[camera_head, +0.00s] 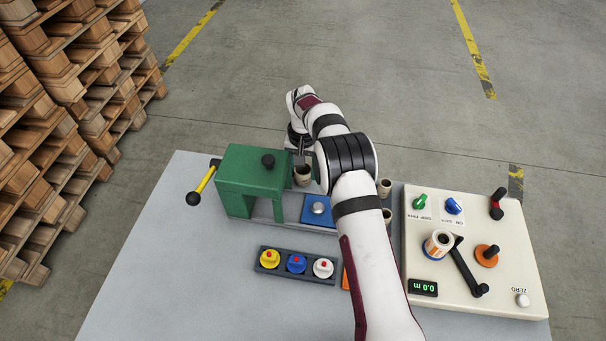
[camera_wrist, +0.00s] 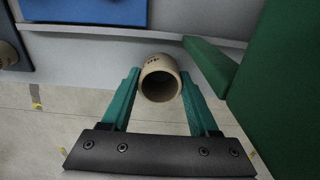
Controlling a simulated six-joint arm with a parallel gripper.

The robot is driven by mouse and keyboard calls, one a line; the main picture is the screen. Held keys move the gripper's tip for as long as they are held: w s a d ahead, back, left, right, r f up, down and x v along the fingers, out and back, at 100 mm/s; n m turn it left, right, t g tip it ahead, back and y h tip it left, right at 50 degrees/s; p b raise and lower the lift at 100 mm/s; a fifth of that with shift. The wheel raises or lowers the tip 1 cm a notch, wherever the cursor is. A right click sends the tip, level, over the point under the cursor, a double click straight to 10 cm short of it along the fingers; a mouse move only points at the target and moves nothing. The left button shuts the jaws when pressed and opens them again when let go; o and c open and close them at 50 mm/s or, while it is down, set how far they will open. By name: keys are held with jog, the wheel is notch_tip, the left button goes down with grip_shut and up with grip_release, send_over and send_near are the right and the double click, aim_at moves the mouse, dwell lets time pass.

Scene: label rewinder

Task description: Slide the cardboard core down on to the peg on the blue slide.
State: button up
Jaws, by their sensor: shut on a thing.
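The tan cardboard core (camera_wrist: 160,82) is held between the two teal fingers of my gripper (camera_wrist: 159,80), its open end facing the wrist camera. In the head view, the core (camera_head: 303,178) hangs below my gripper (camera_head: 300,160), between the green housing and the blue slide. The blue slide (camera_head: 311,218) carries a rounded grey peg (camera_head: 318,208) and lies to the right of the core, apart from it. My arm covers part of the slide's right side. Part of the blue slide (camera_wrist: 85,10) also shows at the top left of the wrist view.
The green housing (camera_head: 255,165) with a yellow lever (camera_head: 205,180) stands close left of the core. More cores (camera_head: 384,187) stand right of my arm. A control panel (camera_head: 480,250) is at right, a button box (camera_head: 296,264) in front. Bare table lies at front left.

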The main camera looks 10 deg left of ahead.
notch_tip(320, 180, up, 7)
dwell(0.6)
dwell(1.3)
notch_tip(320, 180, up, 6)
jog(key=n, duration=0.6)
send_over(318, 206)
jog(key=shift+f, duration=5.4)
jog(key=shift+r, duration=0.1)
